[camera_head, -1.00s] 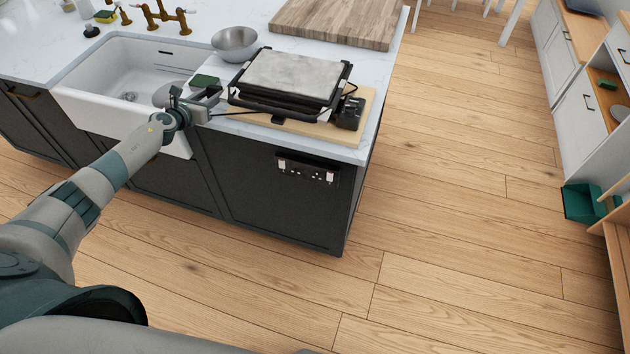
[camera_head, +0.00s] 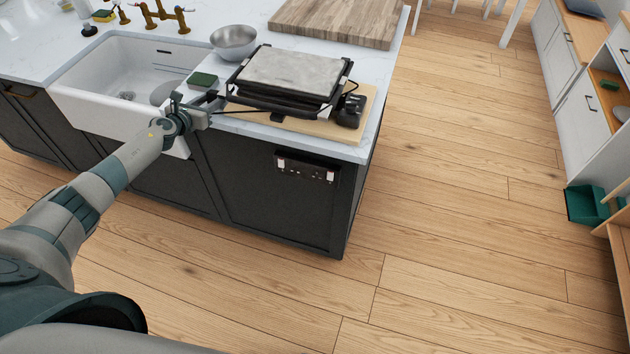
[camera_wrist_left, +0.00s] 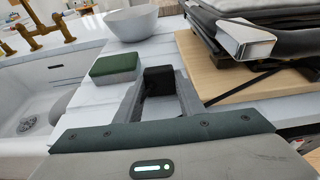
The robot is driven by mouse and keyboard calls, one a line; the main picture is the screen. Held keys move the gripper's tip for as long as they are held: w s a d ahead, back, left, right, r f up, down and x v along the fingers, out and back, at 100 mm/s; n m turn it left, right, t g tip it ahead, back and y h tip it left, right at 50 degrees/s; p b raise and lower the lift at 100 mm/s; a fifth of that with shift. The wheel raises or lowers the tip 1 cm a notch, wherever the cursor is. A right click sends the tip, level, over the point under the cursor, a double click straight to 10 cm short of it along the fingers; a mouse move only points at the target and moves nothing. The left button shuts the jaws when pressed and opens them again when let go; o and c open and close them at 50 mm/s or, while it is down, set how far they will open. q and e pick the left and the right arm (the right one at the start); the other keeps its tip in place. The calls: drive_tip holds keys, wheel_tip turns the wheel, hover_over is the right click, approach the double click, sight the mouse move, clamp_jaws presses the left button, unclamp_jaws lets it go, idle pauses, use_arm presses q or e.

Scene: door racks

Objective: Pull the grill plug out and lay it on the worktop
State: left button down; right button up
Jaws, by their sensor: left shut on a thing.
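The grill (camera_head: 288,78) sits on a wooden board (camera_head: 320,128) at the near edge of the worktop (camera_head: 205,62). My left gripper (camera_head: 213,99) is shut on the black plug (camera_wrist_left: 158,82), in front of the green sponge and left of the grill. A black cable (camera_head: 240,113) runs from near the gripper to the grill. In the left wrist view the plug sits between the fingers, close over the white worktop; I cannot tell whether it touches. The socket panel (camera_head: 306,168) on the island's front has no plug in it. My right gripper is out of view.
A green sponge (camera_head: 202,79) lies just beyond the left gripper. The white sink (camera_head: 112,75) is to the left, with a metal bowl (camera_head: 233,42) behind. A large wooden board (camera_head: 335,20) lies at the back. A narrow worktop strip is bare around the sponge.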

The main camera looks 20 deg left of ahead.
use_arm(q)
drive_tip(key=c, duration=1.1)
unclamp_jaws()
drive_tip(key=shift+s, duration=0.1)
drive_tip(key=shift+s+r, duration=0.2)
drive_tip(key=shift+s, duration=0.2)
drive_tip(key=v, duration=1.6)
drive_tip(key=shift+s, duration=0.15)
